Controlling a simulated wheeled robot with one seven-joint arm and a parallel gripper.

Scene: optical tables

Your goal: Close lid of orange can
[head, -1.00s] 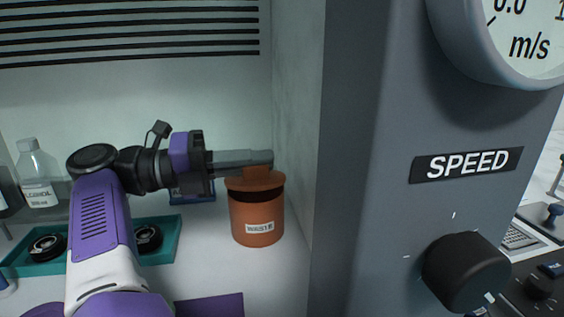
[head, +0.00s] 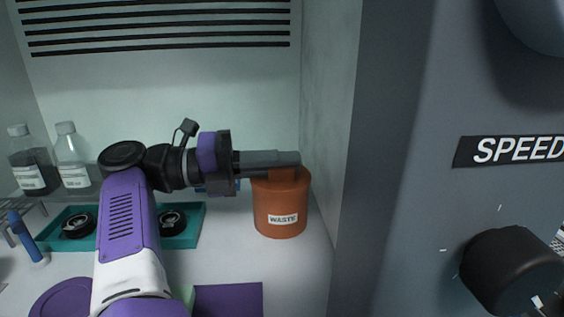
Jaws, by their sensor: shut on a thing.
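The orange can (head: 281,212), labelled WASTE, stands upright on the white work surface beside the right wall of the enclosure. Its orange lid (head: 294,178) sits on the rim, and no dark gap shows between lid and body. My gripper (head: 298,160) reaches in from the left at the top of the can. It is shut on the lid's raised handle, which its fingers partly hide.
A teal tray (head: 190,238) with black round parts lies behind my arm. Two labelled bottles (head: 72,160) stand at the back left. A blue pen-like tool (head: 27,238) is at the left. A grey panel (head: 400,160) with a black knob (head: 510,268) fills the right.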

